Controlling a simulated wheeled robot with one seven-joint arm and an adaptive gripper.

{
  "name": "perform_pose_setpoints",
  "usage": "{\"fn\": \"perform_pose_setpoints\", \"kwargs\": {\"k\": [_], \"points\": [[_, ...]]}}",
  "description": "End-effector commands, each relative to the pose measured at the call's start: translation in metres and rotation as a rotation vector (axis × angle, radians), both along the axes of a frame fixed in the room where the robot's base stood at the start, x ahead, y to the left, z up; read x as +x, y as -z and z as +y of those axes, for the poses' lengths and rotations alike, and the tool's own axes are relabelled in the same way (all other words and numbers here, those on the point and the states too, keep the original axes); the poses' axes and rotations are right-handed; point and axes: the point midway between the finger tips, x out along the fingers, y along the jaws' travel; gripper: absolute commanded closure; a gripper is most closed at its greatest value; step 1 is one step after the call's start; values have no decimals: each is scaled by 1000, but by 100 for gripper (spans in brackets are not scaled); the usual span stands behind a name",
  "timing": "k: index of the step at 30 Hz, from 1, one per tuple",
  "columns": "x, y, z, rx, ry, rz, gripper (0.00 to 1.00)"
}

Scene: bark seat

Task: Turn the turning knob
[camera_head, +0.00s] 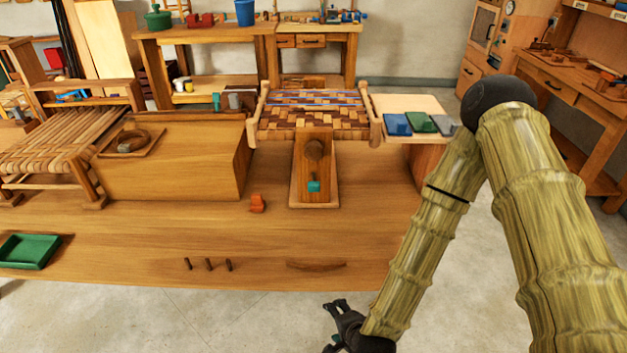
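A round dark wooden knob (314,150) sits on an upright wooden board on the bench, below the woven seat. Another round wooden piece with a grey part (133,141) lies on the box at left; I cannot tell which of the two is the turning knob. My black gripper (331,326) is low in front of the bench, well apart from both. Its fingers look spread and nothing shows between them.
The wooden bench (170,232) fills the middle. Blue, green and grey blocks (420,122) lie at right. Floor is clear in front.

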Motion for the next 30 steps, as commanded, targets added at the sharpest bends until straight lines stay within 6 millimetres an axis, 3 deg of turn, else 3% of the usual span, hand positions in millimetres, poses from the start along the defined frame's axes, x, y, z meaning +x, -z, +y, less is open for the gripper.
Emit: {"fn": "perform_pose_setpoints", "kwargs": {"k": [3,8,12,18,21,25,30], "points": [[44,-40,25,204,197,-86,34],[96,-103,50,519,445,-191,34],[135,-165,63,824,633,-269,34],[173,-251,69,1253,832,-351,34],[183,-283,68,1419,888,-374,34],[190,-309,66,1557,928,-388,34],[197,-321,65,1617,943,-396,34]]}}
